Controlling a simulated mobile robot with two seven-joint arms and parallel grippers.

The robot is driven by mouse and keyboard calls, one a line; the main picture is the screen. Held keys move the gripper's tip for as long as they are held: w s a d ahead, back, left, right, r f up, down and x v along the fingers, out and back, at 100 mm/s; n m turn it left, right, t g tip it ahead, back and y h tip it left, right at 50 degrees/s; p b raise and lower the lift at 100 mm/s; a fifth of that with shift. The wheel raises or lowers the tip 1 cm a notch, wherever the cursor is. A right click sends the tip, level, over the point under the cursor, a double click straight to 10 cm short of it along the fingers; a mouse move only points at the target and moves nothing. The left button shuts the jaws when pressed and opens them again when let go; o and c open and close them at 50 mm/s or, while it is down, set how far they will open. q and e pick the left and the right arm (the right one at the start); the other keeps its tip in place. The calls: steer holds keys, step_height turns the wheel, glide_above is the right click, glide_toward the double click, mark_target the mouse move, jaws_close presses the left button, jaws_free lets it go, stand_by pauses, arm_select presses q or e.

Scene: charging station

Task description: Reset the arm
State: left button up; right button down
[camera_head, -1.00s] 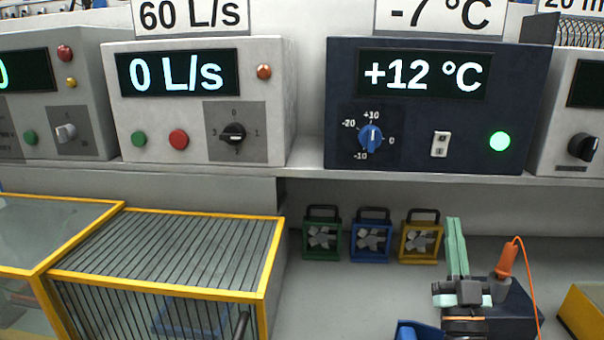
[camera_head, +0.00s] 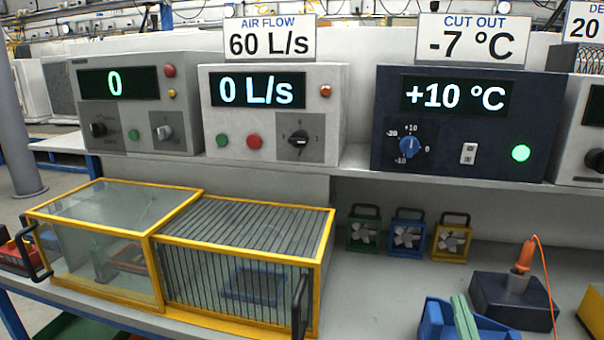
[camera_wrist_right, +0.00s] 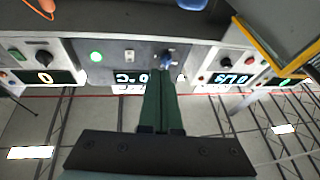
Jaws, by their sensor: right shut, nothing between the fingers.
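My right gripper (camera_head: 459,302) shows low in the head view, its pale green fingers together and empty. It points up in the picture beside a blue bin, well below the control panels. In the right wrist view the closed green fingers (camera_wrist_right: 161,90) cover part of the dark blue unit's display, and the picture is upside down. My left gripper is not in the head view. The dark blue unit (camera_head: 540,110) reads +10 °C, with a blue knob (camera_head: 410,146) and a lit green button (camera_head: 521,153).
Two yellow-framed cases (camera_head: 245,325) stand on the bench at left. Small green, blue and yellow fans (camera_head: 407,236) stand below the shelf. A dark block with an orange-handled probe (camera_head: 522,256) stands right of my gripper. The blue bin (camera_head: 432,318) is at its left.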

steer(key=s+a+f+n+g+y+p, duration=0.1)
steer(key=s+a+f+g+y+p, duration=0.2)
steer(key=f, duration=0.4)
steer(key=s+a+f+n+g+p, duration=0.1)
steer(key=s+a+f+g, duration=0.35)
steer(key=f, duration=0.35)
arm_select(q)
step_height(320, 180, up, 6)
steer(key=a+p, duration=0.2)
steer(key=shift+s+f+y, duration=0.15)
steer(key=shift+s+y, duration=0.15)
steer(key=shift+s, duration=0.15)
arm_select(e)
steer(key=s+a+f+g, duration=0.2)
steer(key=s+f+g, duration=0.1)
steer(key=s+f, duration=0.2)
steer(key=s+a+f+g, duration=0.2)
steer(key=s+f, duration=0.3)
steer(key=s, duration=0.5)
steer(key=shift+f+g+y, duration=0.25)
steer(key=shift+g+y, duration=0.05)
steer(key=shift+g, duration=0.15)
steer(key=shift+d, duration=0.1)
